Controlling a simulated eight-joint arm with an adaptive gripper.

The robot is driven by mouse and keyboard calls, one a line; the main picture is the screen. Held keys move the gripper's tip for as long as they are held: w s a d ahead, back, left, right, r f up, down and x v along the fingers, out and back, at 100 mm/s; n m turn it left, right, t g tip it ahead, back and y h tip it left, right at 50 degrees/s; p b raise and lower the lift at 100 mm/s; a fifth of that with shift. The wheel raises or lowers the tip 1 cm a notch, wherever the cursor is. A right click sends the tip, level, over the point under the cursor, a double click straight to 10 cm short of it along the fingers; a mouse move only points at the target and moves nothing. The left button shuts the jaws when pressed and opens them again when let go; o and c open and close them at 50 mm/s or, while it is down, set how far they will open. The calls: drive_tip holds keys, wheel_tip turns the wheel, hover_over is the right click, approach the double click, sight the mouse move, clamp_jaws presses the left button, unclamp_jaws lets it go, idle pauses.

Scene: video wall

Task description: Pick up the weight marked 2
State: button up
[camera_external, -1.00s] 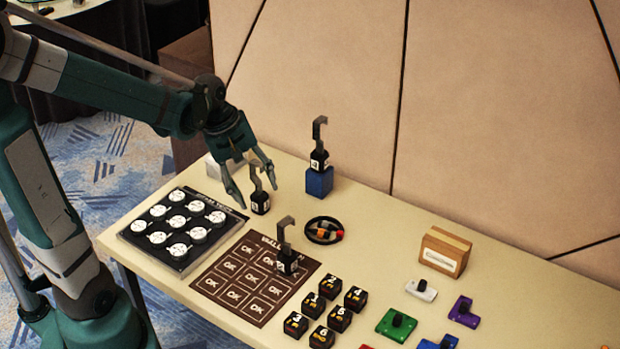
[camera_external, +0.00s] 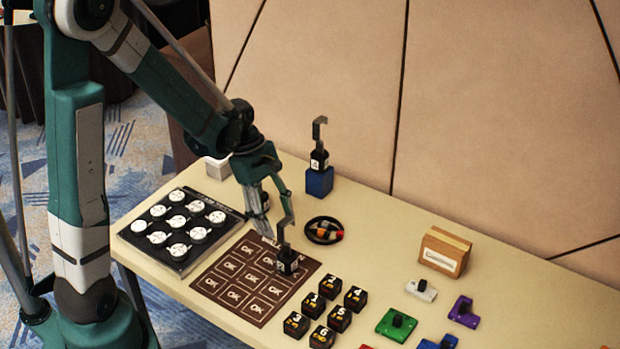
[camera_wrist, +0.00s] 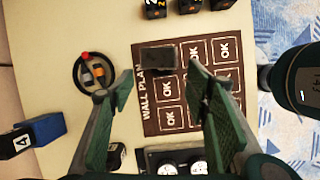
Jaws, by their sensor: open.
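Three black hooked weights are in view, but I cannot read a 2 on any of them. One weight (camera_external: 288,262) stands upright on the brown wall plan board (camera_external: 215,283); its dark block (camera_wrist: 158,59) also shows between my fingertips in the wrist view. A second weight, marked 4 (camera_wrist: 17,142), stands on a blue block (camera_external: 319,181). A third weight (camera_wrist: 116,156) is beside the button panel, mostly hidden behind my gripper in the external view. My gripper (camera_external: 279,227) is open, pointing down at the hook of the weight on the board; contact is unclear.
A black panel (camera_external: 150,252) with round white buttons is left of the board. Several numbered black cubes (camera_external: 328,288) sit to its right. A black ring (camera_external: 323,231) with coloured pieces lies behind it. A wooden card holder (camera_external: 444,252) and coloured knobbed pieces (camera_external: 397,324) are farther right.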

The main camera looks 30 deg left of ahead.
sight(287, 253)
drive_tip(key=shift+w+d+f+n, duration=0.15)
drive_tip(key=shift+f+n, duration=0.15)
drive_tip(key=shift+f, duration=0.5)
drive_tip(key=shift+x, duration=1.25)
drive_tip(key=shift+b, duration=0.3)
drive_tip(key=shift+s+d+b+x, duration=0.1)
drive_tip(key=shift+b+x, duration=0.2)
drive_tip(key=shift+x, duration=1)
drive_tip(key=shift+s+d+b+x, duration=0.15)
drive_tip(key=shift+b+x, duration=0.15)
drive_tip(key=shift+x, duration=1.05)
drive_tip(key=shift+r, duration=0.15)
clamp_jaws()
